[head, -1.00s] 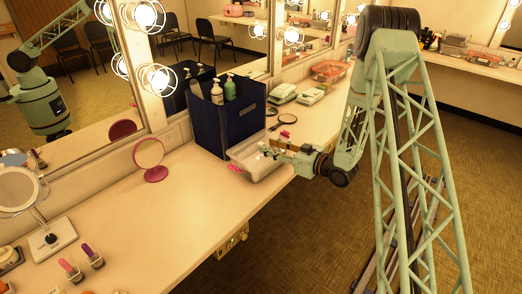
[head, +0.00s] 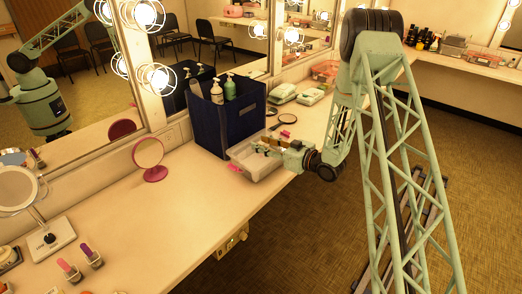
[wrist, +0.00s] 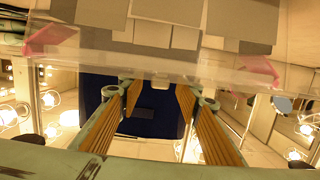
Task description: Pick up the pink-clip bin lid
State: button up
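The clear bin (head: 262,171) stands on the counter in front of the dark blue caddy, with a pink clip (head: 234,168) at its near left end and another (head: 285,133) at its far end. Its clear lid (wrist: 100,62) crosses the upper wrist view, with pink clips on both sides. My gripper (head: 262,149) is at the bin's top on its right side. In the wrist view my gripper (wrist: 154,84) is open, its two orange-padded fingers apart, with a small pale tab of the lid's edge (wrist: 160,80) between the tips. I cannot tell whether they touch it.
The dark blue caddy (head: 212,138) with several bottles stands close behind the bin. A black hand mirror (head: 286,119) and pale packets (head: 282,93) lie beyond it. A pink round mirror (head: 149,157) stands to the left. The counter between that mirror and the bin is clear.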

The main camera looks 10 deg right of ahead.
jog(key=shift+w+a, duration=0.1)
jog(key=shift+w, duration=0.15)
dwell(0.4)
jog(key=c, duration=1)
